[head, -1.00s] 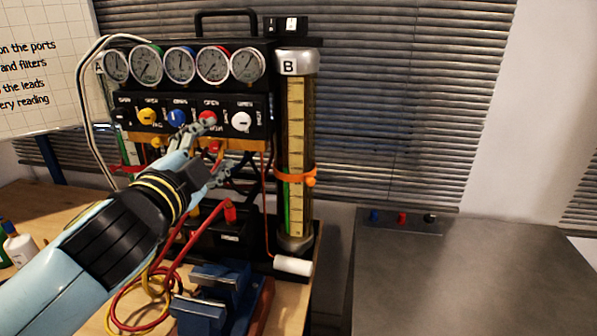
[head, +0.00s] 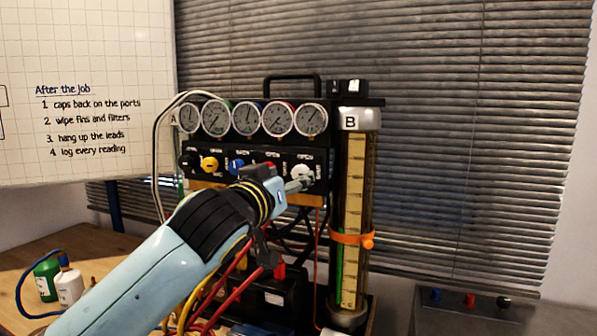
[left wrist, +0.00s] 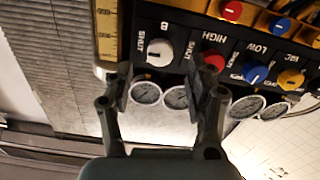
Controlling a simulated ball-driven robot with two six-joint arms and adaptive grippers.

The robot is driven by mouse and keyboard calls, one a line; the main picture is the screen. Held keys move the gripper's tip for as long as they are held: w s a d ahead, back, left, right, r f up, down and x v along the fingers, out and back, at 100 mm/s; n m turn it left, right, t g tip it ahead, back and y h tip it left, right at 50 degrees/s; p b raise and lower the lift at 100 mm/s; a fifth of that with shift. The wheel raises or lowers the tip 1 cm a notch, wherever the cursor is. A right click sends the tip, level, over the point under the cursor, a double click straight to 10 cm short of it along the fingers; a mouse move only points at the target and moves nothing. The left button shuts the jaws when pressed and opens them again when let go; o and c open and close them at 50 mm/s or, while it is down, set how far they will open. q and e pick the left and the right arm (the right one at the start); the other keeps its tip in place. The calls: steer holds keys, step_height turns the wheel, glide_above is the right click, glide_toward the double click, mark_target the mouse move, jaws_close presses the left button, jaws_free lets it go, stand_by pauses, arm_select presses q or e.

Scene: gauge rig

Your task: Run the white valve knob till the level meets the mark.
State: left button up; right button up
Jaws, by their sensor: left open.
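The white valve knob (head: 301,174) sits at the right end of the black valve panel; it also shows in the left wrist view (left wrist: 158,52), beside the letter B. My left gripper (head: 292,185) is at the knob's lower left in the head view. In the left wrist view its fingers (left wrist: 163,82) are open, with the knob beyond the gap; I see no contact. Glass tube B (head: 354,185) stands right of the panel with an orange band (head: 352,239) around it. Green (head: 340,265) shows low on its left side; its exact top is unclear. My right gripper is not in view.
Yellow (head: 209,164) and blue (head: 236,166) knobs are left along the panel; a red knob (left wrist: 214,61) is close to the fingers. Gauges (head: 246,118) line the top. Red hoses (head: 236,285) hang below. Bottles (head: 68,284) stand at left.

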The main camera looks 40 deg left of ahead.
mark_target(299, 174)
arm_select(q)
steer(key=p+x, duration=0.1)
steer(key=x, duration=0.4)
